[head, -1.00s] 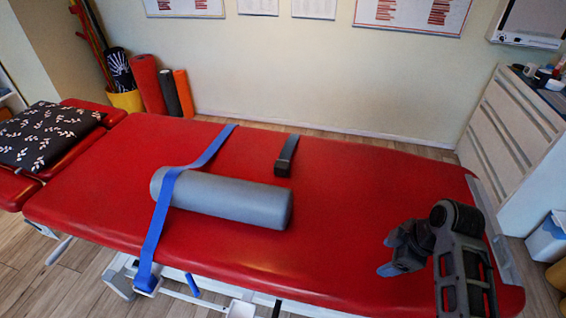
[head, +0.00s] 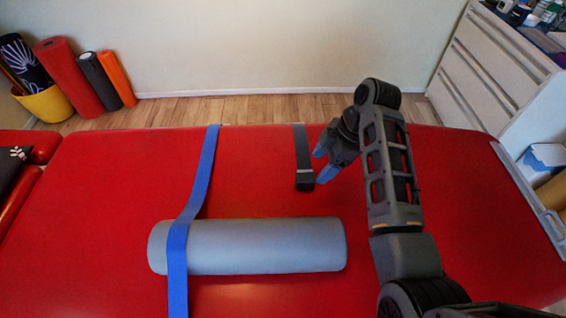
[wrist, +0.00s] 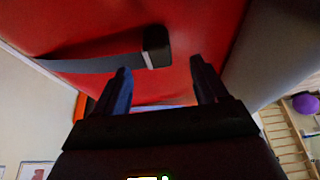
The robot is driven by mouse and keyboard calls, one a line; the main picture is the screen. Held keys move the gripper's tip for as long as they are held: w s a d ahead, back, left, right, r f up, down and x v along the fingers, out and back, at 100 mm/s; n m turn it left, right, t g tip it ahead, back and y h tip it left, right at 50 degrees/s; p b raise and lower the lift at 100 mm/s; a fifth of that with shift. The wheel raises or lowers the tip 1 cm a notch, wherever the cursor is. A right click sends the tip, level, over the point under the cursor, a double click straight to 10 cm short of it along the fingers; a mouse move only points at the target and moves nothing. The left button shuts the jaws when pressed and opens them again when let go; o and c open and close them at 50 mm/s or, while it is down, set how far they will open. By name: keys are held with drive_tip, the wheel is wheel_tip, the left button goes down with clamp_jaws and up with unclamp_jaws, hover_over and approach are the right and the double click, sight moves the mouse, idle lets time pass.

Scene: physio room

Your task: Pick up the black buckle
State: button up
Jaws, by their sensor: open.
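The black buckle (head: 305,181) sits at the near end of a dark strap (head: 301,145) that lies over the far edge of the red treatment table (head: 420,165). My gripper (head: 319,166) is open and empty, just to the right of the buckle in the head view. In the wrist view the buckle (wrist: 157,46) lies ahead of the fingertips, roughly between their lines, nearer the left one. The strap runs off to the left there. My gripper (wrist: 160,68) shows both blue-grey fingers spread apart. I cannot tell the exact height of the fingers above the table.
A grey foam roller (head: 265,246) lies in front of the buckle, with a blue strap (head: 197,185) over its left end. A white drawer cabinet (head: 490,65) stands at the back right. The red table top right of my arm is clear.

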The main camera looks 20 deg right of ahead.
sight(306, 176)
drive_tip(key=shift+w+a+f, duration=0.4)
drive_tip(key=shift+p+x, duration=0.5)
drive_tip(key=shift+x, duration=2.9)
drive_tip(key=shift+a+r, duration=0.1)
drive_tip(key=shift+a, duration=0.1)
drive_tip(key=c, duration=1.1)
drive_tip(key=shift+r, duration=0.1)
